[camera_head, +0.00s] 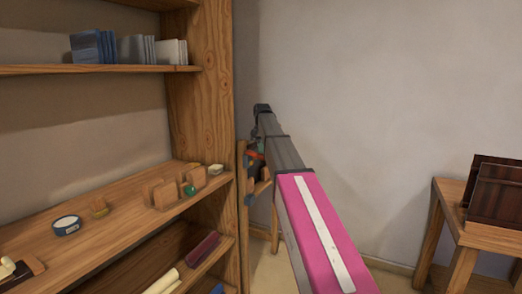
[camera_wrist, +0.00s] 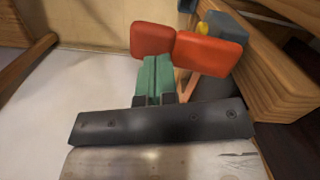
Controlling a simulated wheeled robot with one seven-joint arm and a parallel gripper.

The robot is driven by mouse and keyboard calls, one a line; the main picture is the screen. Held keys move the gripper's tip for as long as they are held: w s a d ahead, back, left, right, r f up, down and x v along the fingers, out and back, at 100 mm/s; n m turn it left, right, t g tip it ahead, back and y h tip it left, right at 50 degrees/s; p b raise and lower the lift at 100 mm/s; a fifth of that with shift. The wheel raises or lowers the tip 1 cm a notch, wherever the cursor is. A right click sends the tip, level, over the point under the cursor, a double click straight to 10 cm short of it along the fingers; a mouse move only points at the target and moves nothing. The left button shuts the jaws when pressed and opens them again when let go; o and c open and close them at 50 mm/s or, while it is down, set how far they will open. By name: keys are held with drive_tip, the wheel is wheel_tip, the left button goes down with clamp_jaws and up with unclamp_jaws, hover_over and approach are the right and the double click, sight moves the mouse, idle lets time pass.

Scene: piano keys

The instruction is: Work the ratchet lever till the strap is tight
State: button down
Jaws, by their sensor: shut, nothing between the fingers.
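My gripper (camera_wrist: 154,66) shows in the wrist view as two green fingers closed against each other, with nothing between them. Two red rounded blocks, a left one (camera_wrist: 151,39) and a right one (camera_wrist: 208,53), lie just beyond the fingertips. I cannot tell if they belong to the ratchet lever or if the fingers touch them. A blue-grey part (camera_wrist: 229,27) with a small yellow piece (camera_wrist: 202,28) sits behind the right block. A thin orange strip (camera_wrist: 185,83) runs beside the fingers; it may be the strap. In the head view my arm hides most of this.
A wooden shelf unit (camera_head: 200,85) with books and small items fills the left. A wooden side table (camera_head: 480,235) with dark brown stands is at the right. A wooden beam (camera_wrist: 280,75) runs close to the right of my gripper. The wall between is bare.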

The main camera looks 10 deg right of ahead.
drive_tip(key=shift+w+d+r, duration=0.2)
drive_tip(key=shift+w, duration=0.4)
drive_tip(key=shift+w+d+r, duration=0.15)
drive_tip(key=shift+w, duration=0.4)
wheel_tip(320, 180, up, 11)
drive_tip(key=w, duration=0.1)
drive_tip(key=shift+d, duration=0.2)
drive_tip(key=shift+f, duration=0.15)
